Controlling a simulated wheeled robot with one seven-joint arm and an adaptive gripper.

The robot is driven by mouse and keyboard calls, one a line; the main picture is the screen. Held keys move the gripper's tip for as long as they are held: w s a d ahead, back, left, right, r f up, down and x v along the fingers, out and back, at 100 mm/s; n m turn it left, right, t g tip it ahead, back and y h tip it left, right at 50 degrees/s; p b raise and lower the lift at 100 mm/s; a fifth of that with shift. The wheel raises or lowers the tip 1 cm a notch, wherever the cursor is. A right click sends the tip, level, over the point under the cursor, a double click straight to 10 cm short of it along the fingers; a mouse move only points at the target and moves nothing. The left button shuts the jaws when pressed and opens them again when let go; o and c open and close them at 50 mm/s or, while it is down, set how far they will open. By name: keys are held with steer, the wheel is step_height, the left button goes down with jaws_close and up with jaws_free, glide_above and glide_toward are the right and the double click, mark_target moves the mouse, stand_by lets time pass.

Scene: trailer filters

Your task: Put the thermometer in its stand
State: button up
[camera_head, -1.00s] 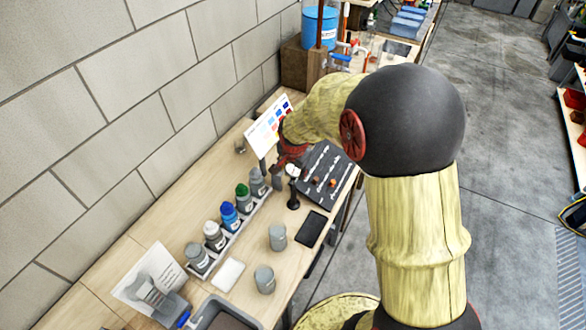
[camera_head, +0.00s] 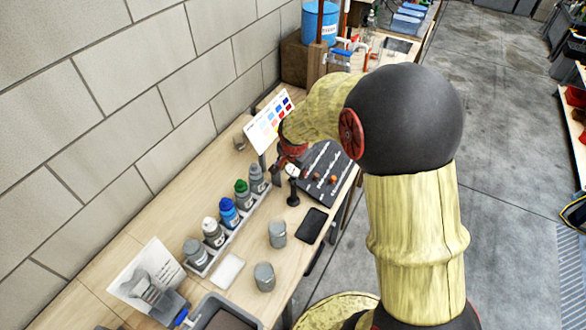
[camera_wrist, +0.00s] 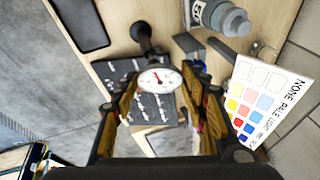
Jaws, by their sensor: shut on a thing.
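The thermometer (camera_wrist: 158,79) shows a round white dial with a red needle in the wrist view, between my fingers. In the head view its white dial (camera_head: 291,170) is small, just below my gripper (camera_head: 291,157). My gripper (camera_wrist: 163,97) is shut on the thermometer; the grip itself is hard to see. The black stand (camera_head: 293,194) has a round base and stands upright on the bench, just below the dial. In the wrist view the stand (camera_wrist: 144,35) lies just beyond the dial. I cannot tell whether thermometer and stand touch. The thermometer's stem is hidden.
A row of bottles (camera_head: 228,213) in a white rack stands to the left. Two grey cups (camera_head: 277,234) and a black flat device (camera_head: 312,225) lie nearer. A colour chart (camera_wrist: 268,105) stands close beside my gripper. A dark board (camera_head: 335,170) lies to the right.

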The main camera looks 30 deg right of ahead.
steer(key=o, duration=1.3)
steer(key=shift+o, duration=0.3)
steer(key=shift+r, duration=0.1)
steer(key=v, duration=1.2)
